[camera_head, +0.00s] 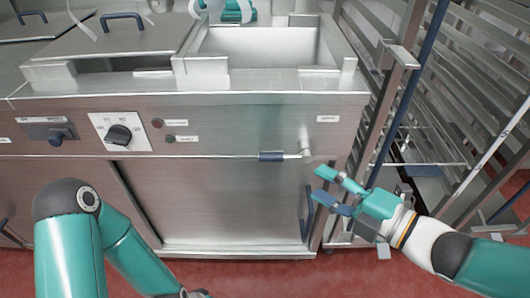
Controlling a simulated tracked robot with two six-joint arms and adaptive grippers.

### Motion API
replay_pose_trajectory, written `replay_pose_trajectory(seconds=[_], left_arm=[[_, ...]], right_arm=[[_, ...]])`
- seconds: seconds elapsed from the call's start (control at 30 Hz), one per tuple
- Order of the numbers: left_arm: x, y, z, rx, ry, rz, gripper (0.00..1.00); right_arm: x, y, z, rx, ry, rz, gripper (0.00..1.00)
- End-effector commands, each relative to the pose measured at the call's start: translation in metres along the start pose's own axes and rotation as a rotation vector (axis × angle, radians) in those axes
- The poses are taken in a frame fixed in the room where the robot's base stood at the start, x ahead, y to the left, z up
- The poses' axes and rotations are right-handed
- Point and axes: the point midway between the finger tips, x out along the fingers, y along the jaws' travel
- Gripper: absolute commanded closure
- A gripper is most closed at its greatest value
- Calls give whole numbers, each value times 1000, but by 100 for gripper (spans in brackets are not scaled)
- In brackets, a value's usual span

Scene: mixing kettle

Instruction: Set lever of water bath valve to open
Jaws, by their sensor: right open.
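The water bath valve lever (271,156) has a blue grip and lies horizontal on the front of the steel unit, pointing left from its metal pivot (305,148). My right gripper (320,185) is open and empty, to the right of and lower in the picture than the lever, with its fingers pointing left. It appears apart from the lever.
The water bath basin (260,47) is above the lever. A black knob (119,135) sits on the panel at left. A cabinet door with a blue handle (307,213) is below. A metal rack (455,95) stands at right, close to my right arm.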

Motion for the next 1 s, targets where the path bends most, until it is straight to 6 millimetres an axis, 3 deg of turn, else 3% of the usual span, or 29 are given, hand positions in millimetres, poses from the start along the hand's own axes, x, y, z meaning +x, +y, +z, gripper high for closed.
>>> replay_pose_trajectory(seconds=[0.13, 0.2, 0.6, 0.8, 1.0], left_arm=[[-18, 6, 0, 0, 0, 0, 19], [-7, 2, 0, 0, 1, 0, 19], [2, -1, 0, 0, 0, 0, 19], [3, -1, 0, 0, 0, 0, 19], [3, -1, 0, 0, 0, 0, 19]], right_arm=[[23, 3, -2, 4, 4, -6, 54], [40, -3, -1, -2, 5, -2, 54], [116, -2, -1, -1, 1, -3, 54], [132, -1, 0, 1, -1, -3, 54], [134, -1, 0, 1, -1, -3, 54]])
